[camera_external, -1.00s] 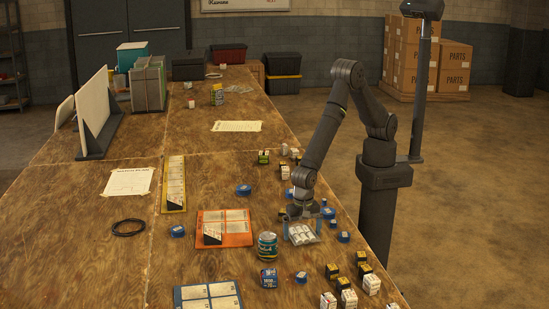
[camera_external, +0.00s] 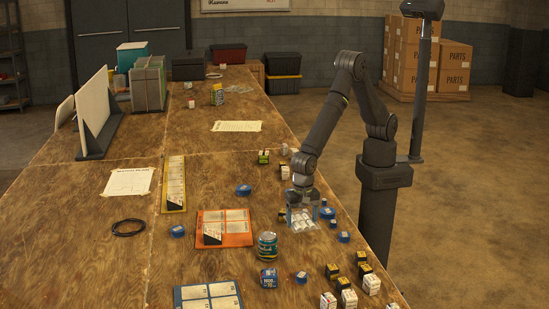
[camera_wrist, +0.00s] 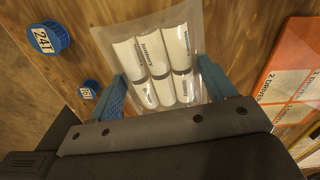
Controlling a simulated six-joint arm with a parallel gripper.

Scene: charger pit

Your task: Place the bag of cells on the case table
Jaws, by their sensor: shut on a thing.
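The bag of cells, a clear bag with several white cells in two rows, shows in the wrist view (camera_wrist: 157,52) and in the external view (camera_external: 302,219). My gripper (camera_external: 303,208) is shut on the bag, with its blue fingers on either side of it in the wrist view (camera_wrist: 172,92). The bag hangs at or just above the wooden table; the gap is hard to judge. I cannot tell which surface is the case table.
An orange board (camera_external: 224,228) lies left of the bag, and a teal can (camera_external: 267,246) stands in front of it. Blue round tubs, one marked 241 (camera_wrist: 48,38), and small boxes (camera_external: 371,284) crowd nearby. The wooden table's left part (camera_external: 80,260) is mostly clear.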

